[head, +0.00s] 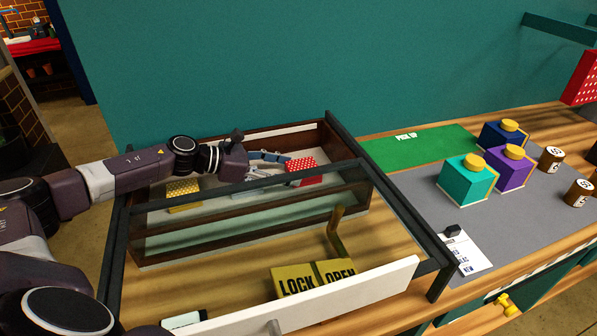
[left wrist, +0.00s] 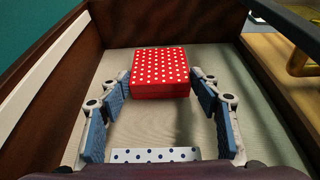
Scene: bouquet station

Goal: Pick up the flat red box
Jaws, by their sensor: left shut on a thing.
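The flat red box with white dots (head: 302,164) is inside the glass-fronted case, toward its right side. My left gripper (head: 268,167) reaches into the case from the left. In the left wrist view my left gripper (left wrist: 161,82) has a finger on each side of the red box and is shut on it. I cannot tell whether the box is clear of the case floor. My right gripper is not in view.
A yellow dotted box (head: 184,194) lies at the case's left. A white box with blue dots (left wrist: 155,155) lies nearer the wrist. Dark walls and the glass front (head: 260,213) surround the gripper. A LOCK/OPEN sign (head: 312,279) is in front. Teal, purple and navy boxes stand at right.

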